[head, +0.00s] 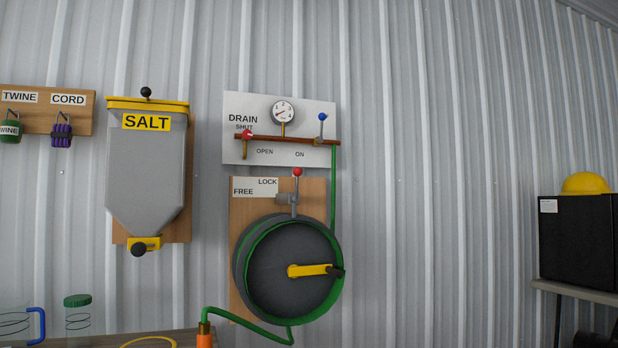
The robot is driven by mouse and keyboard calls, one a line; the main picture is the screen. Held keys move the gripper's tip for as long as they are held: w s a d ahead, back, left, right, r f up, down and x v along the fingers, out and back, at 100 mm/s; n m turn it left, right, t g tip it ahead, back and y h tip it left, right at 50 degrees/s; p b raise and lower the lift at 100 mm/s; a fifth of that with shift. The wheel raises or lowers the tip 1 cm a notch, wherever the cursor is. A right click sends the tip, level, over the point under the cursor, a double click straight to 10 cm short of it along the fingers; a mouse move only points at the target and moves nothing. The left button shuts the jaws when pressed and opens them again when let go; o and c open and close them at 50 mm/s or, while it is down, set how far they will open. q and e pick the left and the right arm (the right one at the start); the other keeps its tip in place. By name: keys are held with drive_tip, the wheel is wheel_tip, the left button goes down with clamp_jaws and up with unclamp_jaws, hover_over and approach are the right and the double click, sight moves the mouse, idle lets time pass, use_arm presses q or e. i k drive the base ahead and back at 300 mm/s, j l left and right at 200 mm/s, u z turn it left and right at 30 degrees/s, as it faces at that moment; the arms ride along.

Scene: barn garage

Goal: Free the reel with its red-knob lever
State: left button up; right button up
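The reel (262,272) is a dark drum with a green hose around its rim, mounted on a wooden board on the wall. A yellow crank (309,270) with a black handle sits on its face. Above it the lever with a red knob (297,172) stands upright from a grey bracket (288,199). The label plate (255,187) reads LOCK at upper right and FREE at lower left. The lever stands just right of the word LOCK. Neither of my grippers shows in the head view.
Above the reel is a DRAIN panel (285,105) with a gauge, a red valve and a blue-knobbed lever. A SALT hopper (146,165) hangs left. A bench edge (180,336) with jars is at lower left. A black box (577,240) stands right. The wall between is bare.

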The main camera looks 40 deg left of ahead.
sight(297, 171)
drive_tip(key=i+l+u, duration=0.1)
drive_tip(key=i+u, duration=0.3)
drive_tip(key=i+l+u, duration=0.2)
drive_tip(key=u, duration=0.15)
drive_tip(key=i+l+u, duration=0.4)
